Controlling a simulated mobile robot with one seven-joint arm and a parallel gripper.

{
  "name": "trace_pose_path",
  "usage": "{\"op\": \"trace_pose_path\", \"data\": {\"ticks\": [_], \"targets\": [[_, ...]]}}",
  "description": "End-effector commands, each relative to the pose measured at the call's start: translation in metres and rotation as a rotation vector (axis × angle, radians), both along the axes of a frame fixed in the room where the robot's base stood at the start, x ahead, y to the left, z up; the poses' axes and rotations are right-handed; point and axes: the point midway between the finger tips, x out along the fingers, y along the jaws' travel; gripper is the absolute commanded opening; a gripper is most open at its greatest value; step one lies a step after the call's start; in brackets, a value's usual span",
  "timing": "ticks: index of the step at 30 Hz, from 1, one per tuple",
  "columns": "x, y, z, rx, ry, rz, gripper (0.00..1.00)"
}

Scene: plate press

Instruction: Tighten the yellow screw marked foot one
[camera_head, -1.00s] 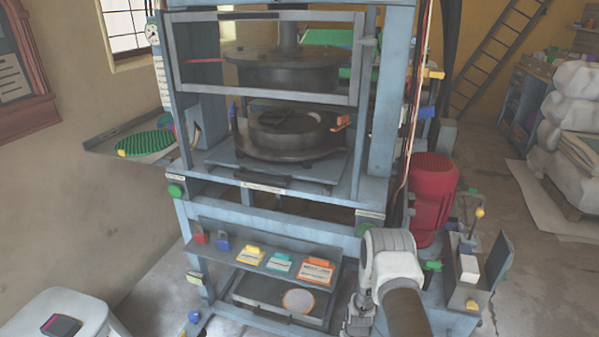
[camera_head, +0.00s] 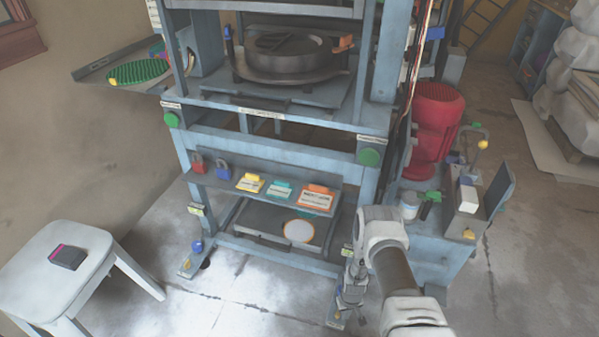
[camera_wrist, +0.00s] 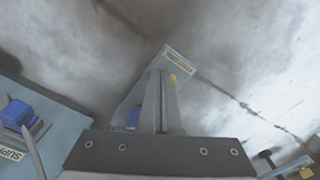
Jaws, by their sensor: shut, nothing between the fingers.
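My gripper (camera_head: 350,302) is low at the press's front right foot in the head view, partly hidden by my own arm. In the wrist view, my gripper (camera_wrist: 159,78) is shut and empty, reaching over a pale blue foot plate (camera_wrist: 131,101). A small yellow piece (camera_wrist: 173,79), likely the screw, shows just right of the fingertips; I cannot tell whether they touch it. A pale label (camera_wrist: 179,61) lies at the plate's end, its writing too blurred to read surely. Another yellow piece (camera_head: 187,265) sits on the press's front left foot.
A blue knob (camera_head: 197,246) stands on the left foot. In the wrist view, a blue part (camera_wrist: 132,119) is left of the fingers and a blue block (camera_wrist: 18,115) further left. A white stool (camera_head: 50,277) stands at left. The floor in front is open.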

Motion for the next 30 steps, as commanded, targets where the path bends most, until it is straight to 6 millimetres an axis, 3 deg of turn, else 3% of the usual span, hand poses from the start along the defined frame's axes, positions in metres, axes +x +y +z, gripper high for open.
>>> {"op": "trace_pose_path", "data": {"ticks": [1,6,30], "targets": [[0.000,0.000,-0.010,0.000,-0.001,0.000,0.00],[0.000,0.000,-0.020,0.001,0.000,-0.001,0.00],[0.004,0.003,-0.019,0.000,-0.001,-0.001,0.00]]}}
